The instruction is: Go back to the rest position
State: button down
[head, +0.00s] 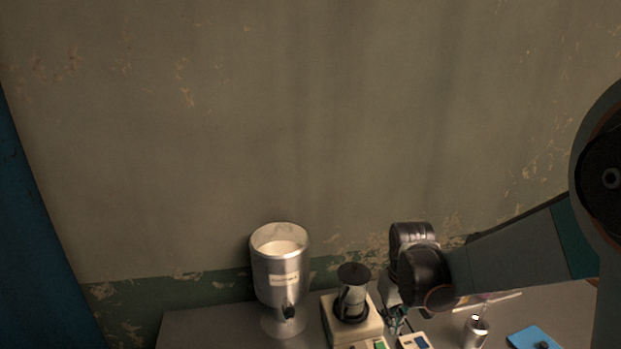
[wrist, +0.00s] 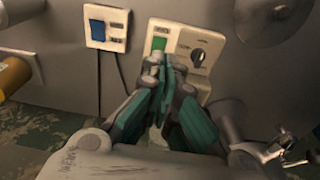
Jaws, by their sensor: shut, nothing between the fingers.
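My gripper (wrist: 164,66) is shut and empty in the wrist view. Its fingertips are together in front of a cream control panel with a green switch (wrist: 159,44) and a dark round knob (wrist: 197,55). I cannot tell whether the fingertips touch the panel. In the head view my arm reaches in from the right, and my gripper (head: 397,322) points down beside the cream appliance base (head: 340,335), partly hidden.
A steel container with white contents (head: 281,278) stands left of the appliance, which bears a metal cylinder (head: 352,298). A panel with a blue switch (wrist: 97,28), a small can (head: 475,330) and a blue item (head: 533,338) are nearby. The wall is behind.

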jog(key=s+r+m+t+b, duration=0.1)
jog(key=s+r+t+b, duration=0.1)
jog(key=s+r, duration=0.3)
jog(key=s+r+m+t+b, duration=0.1)
jog(key=s+r+t, duration=0.3)
jog(key=s, duration=0.8)
jog(key=shift+s+r+b, duration=0.35)
jog(key=shift+r+b, duration=0.15)
jog(key=shift+b, duration=0.3)
dwell(0.7)
